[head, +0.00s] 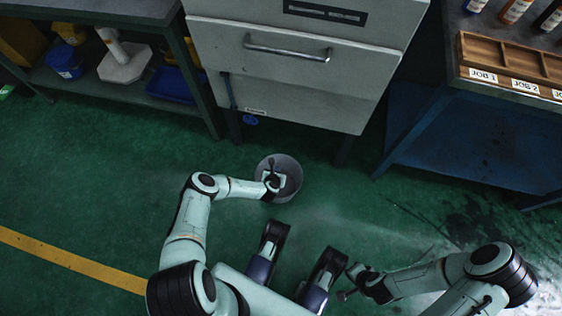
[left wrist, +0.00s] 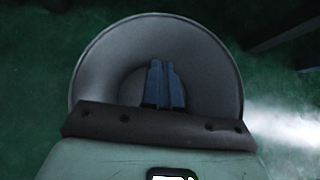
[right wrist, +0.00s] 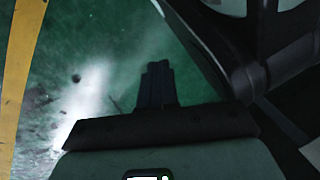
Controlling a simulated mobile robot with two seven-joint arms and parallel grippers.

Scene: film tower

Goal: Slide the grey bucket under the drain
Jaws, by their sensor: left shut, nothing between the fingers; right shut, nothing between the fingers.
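The grey bucket (head: 292,173) stands upright on the green floor, in front of the tall grey cabinet in the head view. My left gripper (head: 271,163) is over the bucket's opening in the head view, its fingers together and empty. In the left wrist view the shut fingers (left wrist: 164,68) appear against the inside of the bucket (left wrist: 105,62); whether they touch it I cannot tell. A blue round part (head: 250,120) hangs below the cabinet's left side, behind the bucket; I cannot tell whether it is the drain. My right gripper (head: 345,294) is shut and empty above the floor, away from the bucket.
The grey cabinet (head: 290,85) stands on dark legs with open space below. A shelf unit (head: 190,95) is at the left. A blue-sided bench (head: 450,135) is at the right. A yellow floor line (head: 70,260) runs at the lower left. Floor around the bucket is clear.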

